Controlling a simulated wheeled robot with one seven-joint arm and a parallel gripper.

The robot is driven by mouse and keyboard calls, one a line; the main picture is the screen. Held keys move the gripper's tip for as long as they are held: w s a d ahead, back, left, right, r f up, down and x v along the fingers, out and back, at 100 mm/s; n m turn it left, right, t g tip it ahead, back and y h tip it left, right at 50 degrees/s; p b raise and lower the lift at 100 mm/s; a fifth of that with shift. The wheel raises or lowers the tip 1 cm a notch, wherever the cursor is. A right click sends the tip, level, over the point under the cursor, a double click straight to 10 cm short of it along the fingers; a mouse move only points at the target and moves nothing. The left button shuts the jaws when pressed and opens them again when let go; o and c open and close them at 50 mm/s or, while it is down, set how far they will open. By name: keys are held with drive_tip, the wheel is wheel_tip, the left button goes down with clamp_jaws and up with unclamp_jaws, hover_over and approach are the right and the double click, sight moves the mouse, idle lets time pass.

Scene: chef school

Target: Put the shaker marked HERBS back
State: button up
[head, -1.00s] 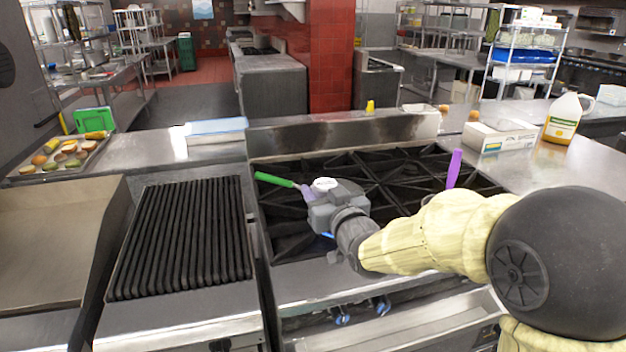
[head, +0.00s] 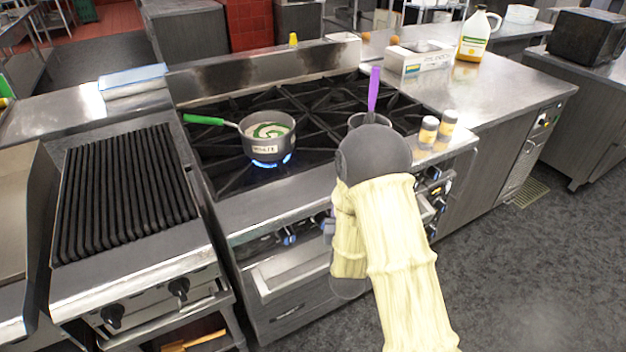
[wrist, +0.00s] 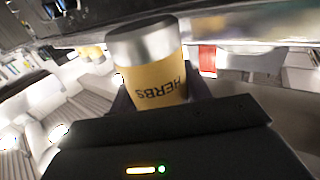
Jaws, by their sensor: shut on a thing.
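The HERBS shaker (wrist: 150,75), yellow with a silver cap, is between the fingers of my gripper (wrist: 160,96) in the wrist view. My gripper is shut on it. In the head view my own arm hides the shaker and most of the gripper, low in front of the stove's right part. Two similar shakers, a left one (head: 428,132) and a right one (head: 447,123), stand together on the ledge at the stove's right; their labels are too small to read. A grey saucepan (head: 258,148) with a green handle holds white sauce with green on top.
A blue flame (head: 270,162) burns under the saucepan. A purple handle (head: 374,88) rises from another pan, partly hidden by my arm. A white box (head: 418,60) and a jug (head: 474,38) stand on the right counter (head: 500,85). Its front part is clear.

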drive_tip(key=s+d+f+m+h, duration=0.2)
drive_tip(key=d+f+m+h, duration=0.1)
drive_tip(key=d+f, duration=0.6)
drive_tip(key=shift+d+g+h, duration=0.15)
drive_tip(key=shift+g+h, duration=0.25)
drive_tip(key=shift+h, duration=0.4)
drive_tip(key=shift+s, duration=0.1)
